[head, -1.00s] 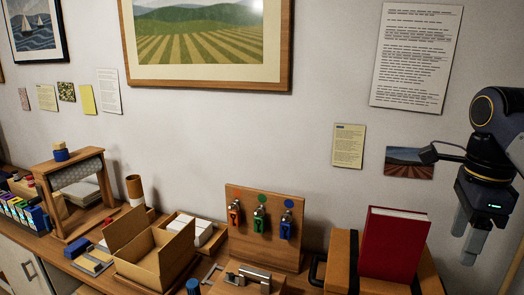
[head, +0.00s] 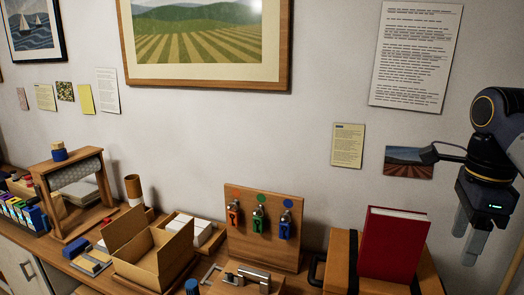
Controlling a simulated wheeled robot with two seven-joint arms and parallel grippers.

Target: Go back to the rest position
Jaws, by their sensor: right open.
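My right gripper (head: 470,242) is at the right side of the head view, pointing down. It is open and empty, with its fingers apart. It hangs in front of the wall, to the right of a red binder (head: 394,243) and apart from it. The red binder stands upright on a brown case (head: 340,262) with a dark strap. My left gripper is not in the head view.
An open cardboard box (head: 150,250), a wooden key board (head: 264,228) with coloured tags, and a wooden stand with a paper roll (head: 72,175) stand on the counter. Framed pictures and papers hang on the wall. The air before the upper wall is clear.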

